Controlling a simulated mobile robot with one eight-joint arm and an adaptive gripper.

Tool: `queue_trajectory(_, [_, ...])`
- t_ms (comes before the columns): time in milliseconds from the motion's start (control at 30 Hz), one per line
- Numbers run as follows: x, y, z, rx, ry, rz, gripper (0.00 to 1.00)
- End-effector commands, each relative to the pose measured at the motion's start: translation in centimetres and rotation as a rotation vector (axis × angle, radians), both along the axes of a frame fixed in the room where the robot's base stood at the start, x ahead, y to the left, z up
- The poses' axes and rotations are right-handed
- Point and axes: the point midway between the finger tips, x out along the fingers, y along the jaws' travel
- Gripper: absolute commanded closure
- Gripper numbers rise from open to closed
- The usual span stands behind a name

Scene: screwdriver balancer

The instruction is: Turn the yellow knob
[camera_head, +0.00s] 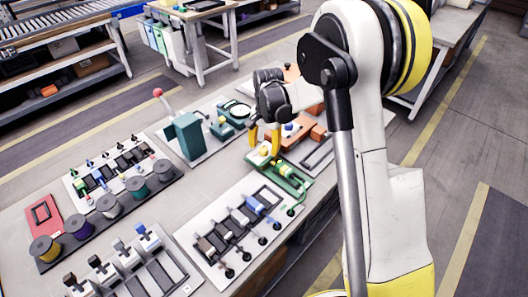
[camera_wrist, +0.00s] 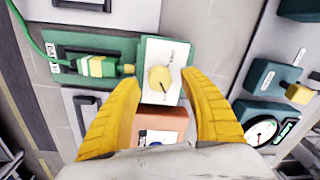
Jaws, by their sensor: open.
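The yellow knob (camera_wrist: 160,78) is round, with a dark pointer line, and sits on a white label plate on a green box (camera_wrist: 105,42). In the head view the knob (camera_head: 265,149) shows just below my gripper's fingers. My gripper (camera_wrist: 162,95) has two yellow fingers, spread apart and empty, one on each side of the white plate in the wrist view. In the head view the gripper (camera_head: 264,140) points down over the green box. I cannot tell exactly how high the fingertips are above the knob.
A green-and-yellow plug (camera_wrist: 97,66) with a green cable sits left of the knob. An orange box (camera_wrist: 160,124) lies close by. A teal device with a gauge (camera_wrist: 262,130) stands to the right. Spools (camera_head: 78,225) and switch panels (camera_head: 240,225) cover the table's left and front.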

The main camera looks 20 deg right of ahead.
Motion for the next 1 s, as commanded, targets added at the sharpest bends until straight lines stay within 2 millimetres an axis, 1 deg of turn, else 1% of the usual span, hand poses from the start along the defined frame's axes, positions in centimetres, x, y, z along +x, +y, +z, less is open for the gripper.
queue_trajectory(33, [0.02, 0.03, -0.55, 0.0, 0.0, 0.0, 0.49])
queue_trajectory(100, [0.04, 0.03, -0.82, 0.0, 0.0, 0.0, 0.49])
queue_trajectory(367, [0.03, 0.04, -0.85, 0.0, 0.0, 0.0, 0.49])
queue_trajectory(400, [0.03, 0.04, -0.85, 0.0, 0.0, 0.0, 0.53])
queue_trajectory(467, [0.03, 0.04, -0.84, 0.0, 0.0, 0.0, 0.72])
queue_trajectory(500, [0.03, 0.04, -0.84, 0.0, 0.0, 0.0, 0.84])
queue_trajectory(533, [0.03, 0.04, -0.84, 0.0, 0.0, 0.0, 0.93])
queue_trajectory(567, [0.03, 0.03, -0.84, 0.0, 0.0, 0.0, 1.0])
queue_trajectory(833, [0.03, 0.03, -0.84, 0.0, -0.001, 0.015, 1.0])
queue_trajectory(1000, [0.03, 0.02, -0.83, 0.0, 0.0, 0.072, 1.0])
